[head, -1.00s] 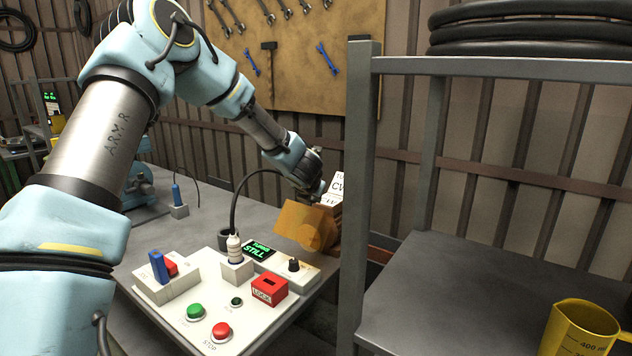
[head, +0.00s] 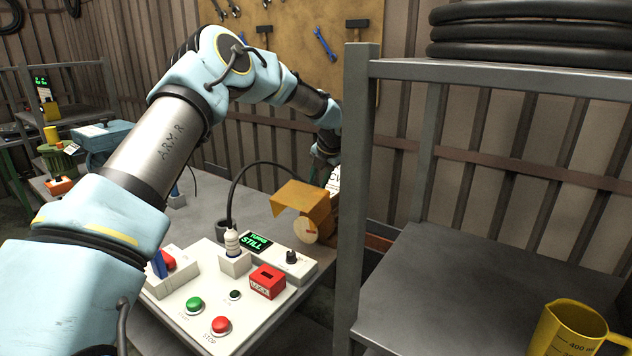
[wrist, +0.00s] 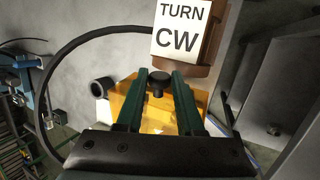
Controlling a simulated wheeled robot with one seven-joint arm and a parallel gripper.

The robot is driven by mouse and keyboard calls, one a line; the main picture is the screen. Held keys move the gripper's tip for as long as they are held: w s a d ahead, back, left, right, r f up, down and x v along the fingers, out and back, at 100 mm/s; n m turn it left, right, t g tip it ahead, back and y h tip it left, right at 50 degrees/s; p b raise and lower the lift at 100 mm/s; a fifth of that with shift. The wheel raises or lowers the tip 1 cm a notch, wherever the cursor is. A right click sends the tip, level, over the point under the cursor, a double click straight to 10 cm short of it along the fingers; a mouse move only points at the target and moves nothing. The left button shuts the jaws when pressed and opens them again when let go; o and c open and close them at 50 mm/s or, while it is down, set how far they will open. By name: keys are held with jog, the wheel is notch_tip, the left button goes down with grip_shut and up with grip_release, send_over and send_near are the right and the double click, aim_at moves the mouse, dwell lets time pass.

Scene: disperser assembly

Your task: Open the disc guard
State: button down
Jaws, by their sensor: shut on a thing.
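The disc guard (head: 304,203) is an orange-yellow cover at the back right of the bench in the head view. It is tilted up, and a pale round disc (head: 305,231) shows below it. In the wrist view the guard (wrist: 132,105) lies beyond my gripper's green fingers. My gripper (wrist: 158,84) is shut on the guard's small black knob (wrist: 158,92), which sits between the fingertips. In the head view the fingertips are hard to make out near the guard's top and the rack post.
A white panel carries a green button (head: 194,305), a red stop button (head: 220,325), a red lock block (head: 267,281) and a display (head: 258,243) reading "STILL". A grey rack (head: 362,200) stands close at right. A "TURN CW" sign (wrist: 181,28) is near my fingers.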

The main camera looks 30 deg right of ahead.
jog(key=shift+w+d+f+g+y, duration=0.1)
jog(key=shift+w+d+g+y, duration=0.15)
jog(key=shift+d+y, duration=0.25)
dwell(0.3)
jog(key=c, duration=0.5)
grip_release()
jog(key=shift+c, duration=0.2)
jog(key=b+v, duration=0.3)
jog(key=v, duration=0.7)
jog(key=shift+r+b, duration=0.35)
jog(key=shift+b, duration=0.05)
jog(key=shift+s, duration=0.1)
